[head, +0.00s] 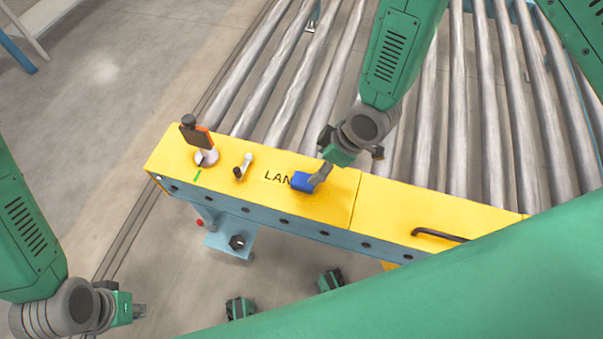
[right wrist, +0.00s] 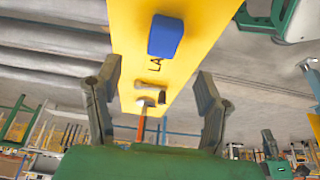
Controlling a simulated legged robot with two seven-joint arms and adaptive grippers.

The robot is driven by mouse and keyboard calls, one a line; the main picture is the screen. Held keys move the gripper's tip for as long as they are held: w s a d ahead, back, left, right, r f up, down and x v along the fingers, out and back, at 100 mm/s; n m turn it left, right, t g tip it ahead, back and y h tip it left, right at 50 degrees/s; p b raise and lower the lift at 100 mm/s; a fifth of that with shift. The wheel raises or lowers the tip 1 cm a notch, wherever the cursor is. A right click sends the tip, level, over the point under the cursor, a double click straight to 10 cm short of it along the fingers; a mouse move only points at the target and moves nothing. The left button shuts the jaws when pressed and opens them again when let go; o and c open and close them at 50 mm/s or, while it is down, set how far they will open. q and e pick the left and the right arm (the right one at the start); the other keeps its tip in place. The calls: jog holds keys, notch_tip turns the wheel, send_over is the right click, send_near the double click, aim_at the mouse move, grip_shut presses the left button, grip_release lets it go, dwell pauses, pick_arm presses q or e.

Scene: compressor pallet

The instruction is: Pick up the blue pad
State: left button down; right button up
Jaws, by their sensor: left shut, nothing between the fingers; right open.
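The blue pad (head: 301,182) lies on the yellow top of the conveyor's side beam, over part of its black lettering. In the right wrist view the pad (right wrist: 165,36) shows whole at the upper middle, beyond the fingertips. My right gripper (head: 338,158) is just right of the pad, and a grey finger overlaps the pad's right edge in the head view. Its two fingers (right wrist: 158,82) stand apart with nothing between them; contact with the pad cannot be told. My left gripper (head: 136,311) is shut and empty at the lower left, away from the beam.
On the yellow beam (head: 400,200), left of the pad, stand a red-and-black switch (head: 199,137) and a small black-tipped lever (head: 242,166). A black handle (head: 439,235) is at the right. Metal rollers (head: 272,90) lie behind. Floor is open at the left.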

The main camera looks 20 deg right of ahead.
aim_at(301, 179)
jog(key=x, duration=0.4)
jog(key=shift+s+a+f+b, duration=0.2)
jog(key=shift+a+f+b, duration=0.05)
jog(key=shift+b, duration=0.15)
jog(key=shift+w+a+f, duration=0.2)
jog(key=shift+a+f, duration=0.2)
jog(key=shift+a, duration=0.15)
jog(key=b+x, duration=0.1)
jog(key=x, duration=0.3)
jog(key=shift+w+d+f, duration=0.1)
jog(key=shift+d+f, duration=0.05)
jog(key=shift+f, duration=0.1)
jog(key=shift+d+f, duration=0.1)
jog(key=shift+d, duration=0.05)
jog(key=c, duration=1)
jog(key=shift+a, duration=0.3)
